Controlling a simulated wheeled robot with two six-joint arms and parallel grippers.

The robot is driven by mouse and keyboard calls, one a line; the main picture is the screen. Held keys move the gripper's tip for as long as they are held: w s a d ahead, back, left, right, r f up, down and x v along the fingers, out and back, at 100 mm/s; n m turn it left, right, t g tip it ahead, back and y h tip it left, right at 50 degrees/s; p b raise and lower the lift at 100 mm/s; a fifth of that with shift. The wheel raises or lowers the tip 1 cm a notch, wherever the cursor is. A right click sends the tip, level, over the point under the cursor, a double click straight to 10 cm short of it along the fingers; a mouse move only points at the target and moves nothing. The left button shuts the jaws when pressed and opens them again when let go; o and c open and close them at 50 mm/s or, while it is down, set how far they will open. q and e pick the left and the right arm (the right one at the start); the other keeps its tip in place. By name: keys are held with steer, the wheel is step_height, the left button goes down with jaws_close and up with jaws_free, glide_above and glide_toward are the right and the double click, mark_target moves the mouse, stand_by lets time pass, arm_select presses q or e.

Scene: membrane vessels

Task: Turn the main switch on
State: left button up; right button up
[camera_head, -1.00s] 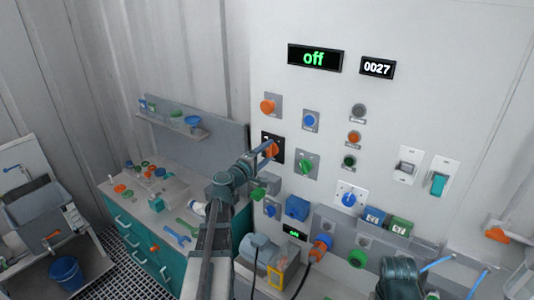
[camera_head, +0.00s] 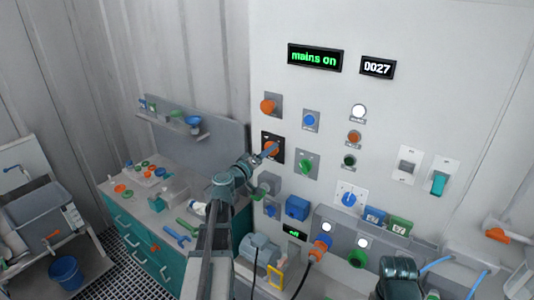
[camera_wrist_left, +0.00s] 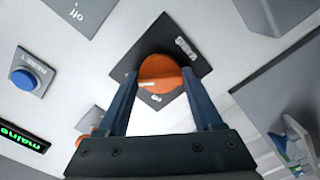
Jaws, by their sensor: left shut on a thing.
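The main switch is an orange rotary knob (camera_head: 272,147) on a black square plate (camera_head: 279,156) on the white panel. In the left wrist view the knob (camera_wrist_left: 160,68) sits between the two blue fingers, with the black plate (camera_wrist_left: 192,52) tilted behind it. My left gripper (camera_head: 267,150) is shut on the knob; its fingers also show in the left wrist view (camera_wrist_left: 158,80). The fingers hide part of the knob and plate. The panel display (camera_head: 314,57) reads "mains on" in green. My right gripper is not in view; only part of my right arm shows at the lower right.
A lamp (camera_head: 358,111) glows white. A bench (camera_head: 150,210) with tools stands left. Free space lies before the upper panel.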

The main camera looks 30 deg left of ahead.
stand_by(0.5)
arm_select(q)
steer(key=o, duration=1.4)
steer(key=shift+c, duration=0.2)
steer(key=s+a, duration=0.1)
steer(key=s, duration=1.3)
steer(key=shift+w, duration=0.1)
